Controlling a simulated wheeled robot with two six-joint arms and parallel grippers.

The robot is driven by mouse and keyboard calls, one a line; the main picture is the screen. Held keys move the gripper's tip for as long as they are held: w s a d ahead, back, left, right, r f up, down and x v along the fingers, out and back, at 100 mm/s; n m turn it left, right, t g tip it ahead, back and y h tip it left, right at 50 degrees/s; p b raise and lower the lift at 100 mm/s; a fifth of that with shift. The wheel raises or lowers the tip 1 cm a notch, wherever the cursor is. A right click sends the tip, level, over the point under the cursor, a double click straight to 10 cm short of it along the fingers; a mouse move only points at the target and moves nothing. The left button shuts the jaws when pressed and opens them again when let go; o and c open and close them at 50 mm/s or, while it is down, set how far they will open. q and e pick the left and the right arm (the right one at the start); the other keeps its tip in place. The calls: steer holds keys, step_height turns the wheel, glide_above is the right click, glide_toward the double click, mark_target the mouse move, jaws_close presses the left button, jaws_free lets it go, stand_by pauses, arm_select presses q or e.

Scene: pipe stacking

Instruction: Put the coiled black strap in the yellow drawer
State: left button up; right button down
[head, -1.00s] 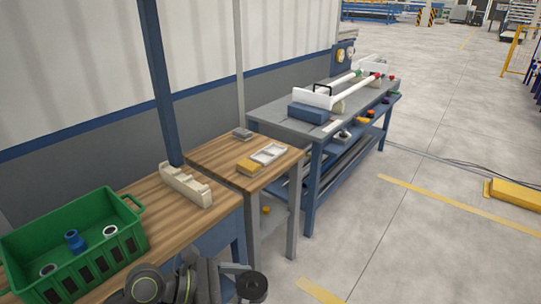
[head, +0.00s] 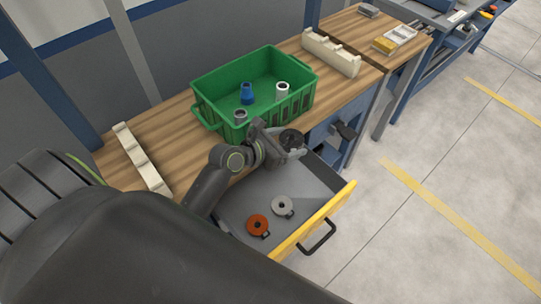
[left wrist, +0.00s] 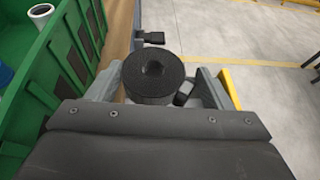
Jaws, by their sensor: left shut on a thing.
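The coiled black strap (head: 291,137) is a thick round roll. My left gripper (head: 284,147) is shut on it and holds it by the back edge of the open drawer, close to the green crate. In the left wrist view the strap (left wrist: 154,74) sits between the two fingers of the left gripper (left wrist: 160,88). The yellow drawer (head: 318,222) is pulled open, with a yellow front, black handle and grey inside. An orange coil (head: 258,225) and a grey coil (head: 282,206) lie in it. My right gripper is not in view.
The green crate (head: 205,117) stands on the wooden bench behind the drawer and holds a blue fitting (head: 247,93) and white fittings (head: 282,91). Cream notched racks (head: 331,54) stand on either side. Open floor (head: 430,200) lies to the right.

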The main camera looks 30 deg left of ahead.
arm_select(q)
steer(key=w+d+f+n+y+p, duration=0.2)
steer(key=w+d+f+y, duration=0.15)
steer(key=d, duration=0.35)
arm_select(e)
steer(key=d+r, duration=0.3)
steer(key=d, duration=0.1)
arm_select(q)
steer(key=b, duration=0.3)
glide_above(306, 189)
step_height(306, 189, down, 8)
steer(key=shift+t+h, duration=0.25)
steer(key=shift+t, duration=0.15)
step_height(306, 189, down, 6)
steer(key=b, duration=0.3)
steer(key=shift+r+b, duration=0.2)
steer(key=shift+b, duration=0.15)
steer(key=shift+f+b, duration=0.6)
steer(key=shift+f, duration=0.2)
step_height(306, 189, down, 3)
steer(key=shift+r+b, duration=0.1)
steer(key=shift+b, duration=1.05)
steer(key=shift+r, duration=0.1)
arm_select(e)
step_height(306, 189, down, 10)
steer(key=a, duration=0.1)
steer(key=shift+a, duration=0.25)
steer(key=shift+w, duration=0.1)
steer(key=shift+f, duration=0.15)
